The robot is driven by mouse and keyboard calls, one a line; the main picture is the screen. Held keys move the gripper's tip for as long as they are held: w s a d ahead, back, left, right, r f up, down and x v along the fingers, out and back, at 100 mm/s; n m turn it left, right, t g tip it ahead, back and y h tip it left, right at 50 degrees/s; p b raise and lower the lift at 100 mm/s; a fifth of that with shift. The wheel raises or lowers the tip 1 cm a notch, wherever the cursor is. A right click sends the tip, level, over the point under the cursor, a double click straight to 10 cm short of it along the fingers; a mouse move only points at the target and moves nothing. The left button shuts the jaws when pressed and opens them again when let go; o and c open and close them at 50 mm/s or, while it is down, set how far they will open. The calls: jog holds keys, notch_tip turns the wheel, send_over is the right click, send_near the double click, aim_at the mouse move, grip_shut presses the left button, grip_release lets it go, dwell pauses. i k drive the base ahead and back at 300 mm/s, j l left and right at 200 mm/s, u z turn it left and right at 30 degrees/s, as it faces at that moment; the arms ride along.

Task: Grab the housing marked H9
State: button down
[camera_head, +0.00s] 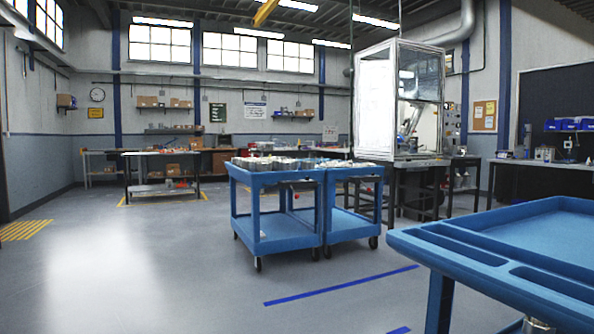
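Several small metallic parts, which may be housings, stand on top of a blue cart (268,234) near the middle of the view. They are too small and far away for any marking such as H9 to be read. More small items lie on a second blue cart (350,228) right beside it. My gripper is not in view.
A blue cart with an empty top (540,235) stands close at the right front. A glass-walled enclosure (378,95) stands on a dark table behind the carts. Workbenches (160,153) line the back. The grey floor (130,265) is clear at left and centre.

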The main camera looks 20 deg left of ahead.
aim_at(284, 166)
jog(key=i+j+u, duration=0.25)
jog(key=u, duration=0.15)
jog(key=i+u, duration=0.8)
jog(key=i+j, duration=0.1)
jog(key=i, duration=0.55)
jog(key=i+j, duration=0.15)
jog(key=i, duration=0.5)
jog(key=i+j, duration=0.1)
jog(key=i, duration=0.55)
jog(key=i+l+z, duration=0.2)
jog(key=z, duration=0.3)
jog(key=i+z, duration=0.8)
jog(key=z, duration=0.15)
jog(key=i+j+z, duration=0.25)
jog(key=z, duration=0.25)
jog(key=i+l+z, duration=0.15)
jog(key=i+z, duration=0.2)
jog(key=i, duration=0.25)
jog(key=i+z, duration=0.4)
jog(key=i, duration=0.15)
jog(key=i+j+z, duration=0.35)
jog(key=i, duration=0.2)
jog(key=i+l+u, duration=0.35)
jog(key=i+l, duration=0.25)
jog(key=i, duration=0.2)
jog(key=u, duration=3.6)
